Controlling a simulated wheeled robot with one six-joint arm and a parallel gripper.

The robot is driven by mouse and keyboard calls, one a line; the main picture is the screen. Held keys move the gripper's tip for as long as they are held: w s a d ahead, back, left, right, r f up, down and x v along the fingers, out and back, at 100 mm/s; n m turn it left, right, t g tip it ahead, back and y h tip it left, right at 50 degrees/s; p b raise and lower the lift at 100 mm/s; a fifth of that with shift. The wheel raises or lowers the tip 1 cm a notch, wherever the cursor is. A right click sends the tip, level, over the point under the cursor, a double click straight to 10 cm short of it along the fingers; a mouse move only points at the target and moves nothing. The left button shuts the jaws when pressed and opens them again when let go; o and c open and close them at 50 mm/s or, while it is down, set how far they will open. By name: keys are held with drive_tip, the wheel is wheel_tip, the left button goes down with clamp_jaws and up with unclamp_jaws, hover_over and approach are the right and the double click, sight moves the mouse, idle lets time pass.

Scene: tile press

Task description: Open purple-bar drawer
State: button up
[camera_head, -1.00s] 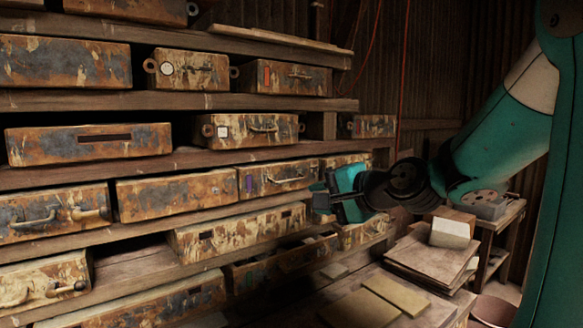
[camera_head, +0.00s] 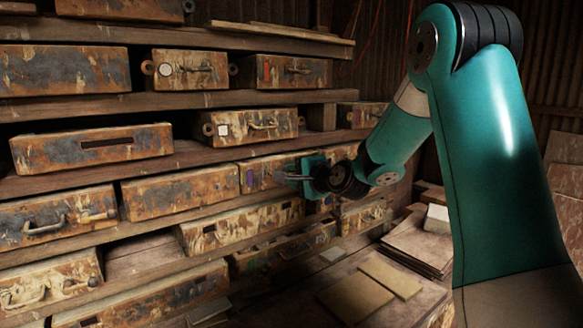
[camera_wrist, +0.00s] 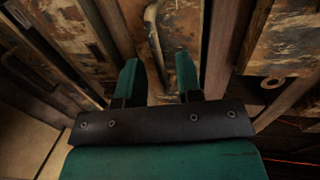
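The purple-bar drawer (camera_head: 256,180) is a rusty box front in the middle row of the rack, with a small purple bar at its left. My gripper (camera_head: 279,177) is in front of its right part and hides much of that side. In the wrist view a bent metal handle (camera_wrist: 153,35) runs along the drawer front. My gripper (camera_wrist: 158,75) is open there, its two teal fingers apart on either side of the handle's line. The handle's near end reaches between the fingertips. I cannot tell whether the fingers touch it.
Other rusty drawers sit close by, such as a plain one (camera_head: 180,193) to the left and one below (camera_head: 240,226). Wooden shelf boards (camera_head: 180,152) run between rows. A low table with flat boards (camera_head: 372,287) stands at the lower right.

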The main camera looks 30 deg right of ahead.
drive_tip(key=shift+w+f, duration=0.2)
drive_tip(key=shift+w, duration=0.7)
drive_tip(key=shift+c, duration=0.2)
